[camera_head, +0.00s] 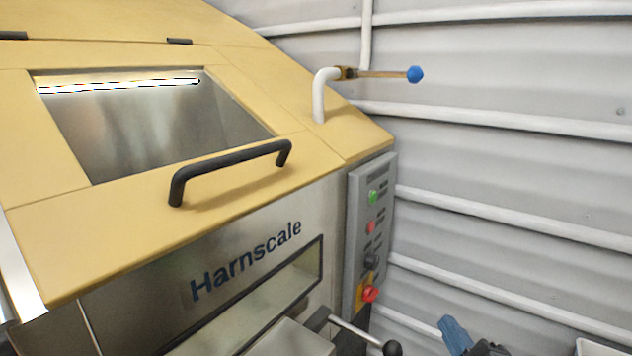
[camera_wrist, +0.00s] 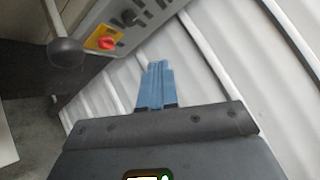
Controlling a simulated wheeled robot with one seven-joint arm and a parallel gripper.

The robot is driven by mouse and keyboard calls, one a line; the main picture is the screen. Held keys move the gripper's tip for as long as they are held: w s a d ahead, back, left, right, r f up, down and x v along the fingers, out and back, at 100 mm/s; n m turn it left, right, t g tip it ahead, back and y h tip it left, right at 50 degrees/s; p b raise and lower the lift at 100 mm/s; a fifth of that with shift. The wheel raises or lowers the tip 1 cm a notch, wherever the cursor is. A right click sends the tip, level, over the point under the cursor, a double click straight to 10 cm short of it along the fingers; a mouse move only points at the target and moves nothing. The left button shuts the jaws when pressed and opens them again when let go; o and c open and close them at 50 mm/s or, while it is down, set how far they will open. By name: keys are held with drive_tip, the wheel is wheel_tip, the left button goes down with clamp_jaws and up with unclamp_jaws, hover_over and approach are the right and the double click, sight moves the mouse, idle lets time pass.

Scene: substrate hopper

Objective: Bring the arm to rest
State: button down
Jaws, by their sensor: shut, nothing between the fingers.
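My gripper (camera_head: 452,334) shows at the bottom right in the head view, its blue fingers pointing up beside the corrugated wall. In the wrist view my gripper (camera_wrist: 156,66) has its two blue fingers together, shut with nothing between them. It is apart from the hopper machine (camera_head: 160,262) and its control panel. The rest of my arm is mostly below the head view's lower edge.
The yellow-lidded hopper has a black handle (camera_head: 232,167) and a control panel (camera_head: 367,235) with a red knob. A black-knobbed lever (camera_head: 390,347) juts toward my gripper; its knob shows in the wrist view (camera_wrist: 66,52). A corrugated wall (camera_head: 520,170) stands behind.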

drive_tip(key=s+f+n+g+h, duration=0.1)
drive_tip(key=s+f+n, duration=0.35)
drive_tip(key=s, duration=0.75)
drive_tip(key=s+f+n+g+h, duration=0.1)
drive_tip(key=s+f+n, duration=0.3)
drive_tip(key=s, duration=0.8)
drive_tip(key=s+r+n, duration=0.4)
drive_tip(key=s+n, duration=0.3)
drive_tip(key=s, duration=0.2)
drive_tip(key=s+r+n+g, duration=0.1)
drive_tip(key=s+r+n, duration=0.3)
drive_tip(key=s+n, duration=0.3)
drive_tip(key=shift+s+a+r, duration=0.35)
drive_tip(key=shift+s+r, duration=0.05)
drive_tip(key=shift+s, duration=0.85)
drive_tip(key=c, duration=1.8)
unclamp_jaws()
